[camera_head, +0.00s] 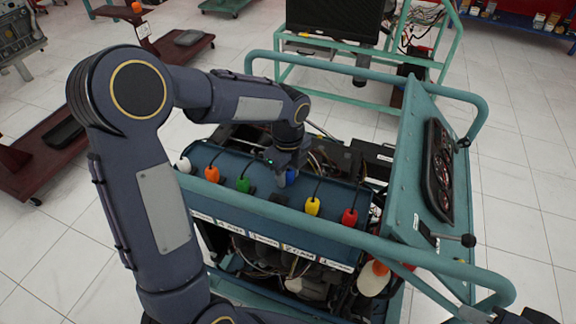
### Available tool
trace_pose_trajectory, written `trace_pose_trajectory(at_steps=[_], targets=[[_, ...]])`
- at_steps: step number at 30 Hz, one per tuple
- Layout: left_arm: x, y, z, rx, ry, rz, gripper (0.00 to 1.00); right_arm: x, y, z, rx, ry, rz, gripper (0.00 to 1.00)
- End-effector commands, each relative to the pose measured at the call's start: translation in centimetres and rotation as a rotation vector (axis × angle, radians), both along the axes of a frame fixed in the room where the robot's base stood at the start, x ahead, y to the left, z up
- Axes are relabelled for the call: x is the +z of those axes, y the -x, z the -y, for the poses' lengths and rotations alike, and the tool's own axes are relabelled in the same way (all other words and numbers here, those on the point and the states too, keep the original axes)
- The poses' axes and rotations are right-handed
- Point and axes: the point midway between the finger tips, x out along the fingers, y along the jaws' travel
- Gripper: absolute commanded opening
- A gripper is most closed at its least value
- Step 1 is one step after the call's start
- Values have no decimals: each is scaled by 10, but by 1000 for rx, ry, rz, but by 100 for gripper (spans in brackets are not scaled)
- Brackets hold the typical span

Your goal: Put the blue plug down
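The blue plug (291,176) is small and partly hidden by my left gripper (287,172), which points down over the blue-green panel (330,195) of the engine trainer. The gripper appears shut on the plug and holds it a little above the panel. A dark empty spot (279,199) shows in the plug row just below. In that row stand the white plug (184,165), orange plug (212,174), green plug (243,185), yellow plug (312,206) and red plug (350,217), each with a black cable.
A blue-green tube rail (340,240) runs along the front of the trainer. A tilted gauge panel (438,170) rises on the right. Engine parts and wiring lie behind the plug panel. Other trainers and a red stand (40,150) stand farther off on the tiled floor.

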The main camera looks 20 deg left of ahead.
Motion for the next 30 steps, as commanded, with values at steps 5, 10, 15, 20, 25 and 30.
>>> trace_pose_trajectory(at_steps=[5, 10, 15, 20, 25, 30], targets=[[23, -1, 0, 0, 0, 6, 33, 1, 0, 0, 0, 0, 0, 33], [60, -1, 0, 1, 1, 7, 33, 2, 0, 0, 0, 0, 0, 33], [94, -1, 0, 0, 1, 5, 33, 3, 0, 0, 0, 0, 0, 33], [115, -1, 0, 0, 0, 4, 33, 3, 0, 0, 0, 0, 0, 33], [127, 10, -3, 73, 14, 17, 33, 3, 0, 0, 0, 0, 0, 33], [138, 62, -13, 471, 109, 83, 33, 3, 0, 0, 0, 0, 0, 33]])
